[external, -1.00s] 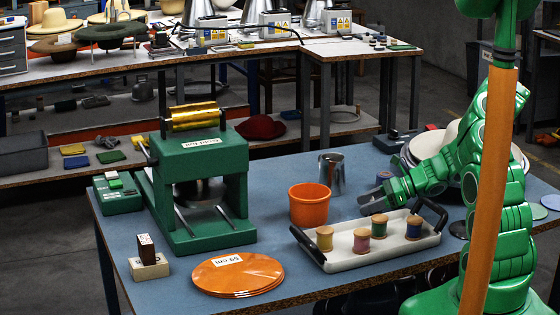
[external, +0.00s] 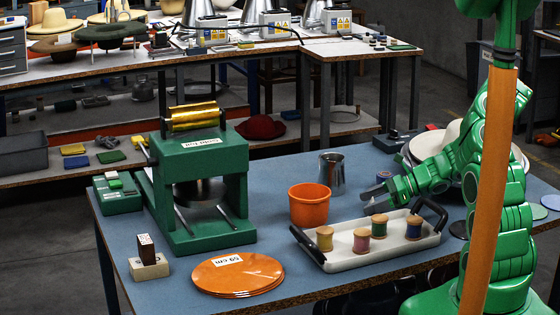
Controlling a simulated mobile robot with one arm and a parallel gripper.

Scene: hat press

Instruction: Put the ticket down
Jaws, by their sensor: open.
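My gripper (external: 371,200) is open, low over the table behind the tray's left half, to the right of the orange cup. Its fingers are small and partly blend with the tray's far rim. I cannot make out a loose ticket at the fingers; a small pale patch beside them is too small to tell. A white ticket-like label reading "59 cm" (external: 228,260) lies on top of the stack of orange discs (external: 240,280) at the front of the table, well apart from my gripper.
A white tray (external: 345,263) with dark handles holds several thread spools. An orange cup (external: 309,208) and a metal cup (external: 332,172) stand near my gripper. A green press (external: 202,205) with a gold roll stands at left. The blue tabletop (external: 275,235) is bare between press and tray.

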